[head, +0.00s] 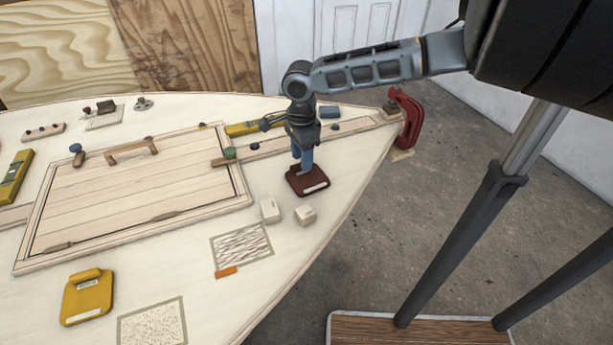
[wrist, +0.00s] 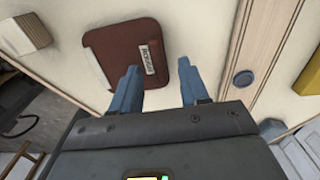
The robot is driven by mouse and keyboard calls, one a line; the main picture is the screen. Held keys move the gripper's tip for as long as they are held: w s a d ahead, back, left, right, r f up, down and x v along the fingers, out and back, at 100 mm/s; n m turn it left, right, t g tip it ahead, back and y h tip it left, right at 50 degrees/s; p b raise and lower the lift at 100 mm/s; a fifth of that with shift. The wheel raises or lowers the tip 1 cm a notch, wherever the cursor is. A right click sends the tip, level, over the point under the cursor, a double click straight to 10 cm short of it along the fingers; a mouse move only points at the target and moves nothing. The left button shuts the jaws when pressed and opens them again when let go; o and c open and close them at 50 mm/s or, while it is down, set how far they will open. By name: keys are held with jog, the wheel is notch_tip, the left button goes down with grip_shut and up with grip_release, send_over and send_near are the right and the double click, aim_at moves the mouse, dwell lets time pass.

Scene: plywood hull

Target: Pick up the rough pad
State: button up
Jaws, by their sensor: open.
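A dark red pad (head: 309,187) with a raised grip and a white label lies on the pale plywood hull (head: 185,235). In the wrist view the red pad (wrist: 112,45) shows under and to the left of my fingers; its label text is too small to read surely. A yellow pad (head: 87,303), also labelled, lies at the front left. Which pad is the rough one I cannot tell from the labels. My gripper (head: 303,163) points down over the red pad, open, with blue fingers (wrist: 158,72) apart. Nothing is held; contact with the pad is not clear.
Two cream blocks (head: 270,211) (head: 305,215) stand just in front of the red pad. A wavy-lined patch (head: 241,247), an orange piece (head: 226,272) and a speckled patch (head: 152,325) lie nearer. A framed hatch (head: 130,195) is left; a red clamp (head: 408,118) grips the tip.

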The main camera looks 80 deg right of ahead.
jog(key=shift+f, duration=0.5)
grip_shut()
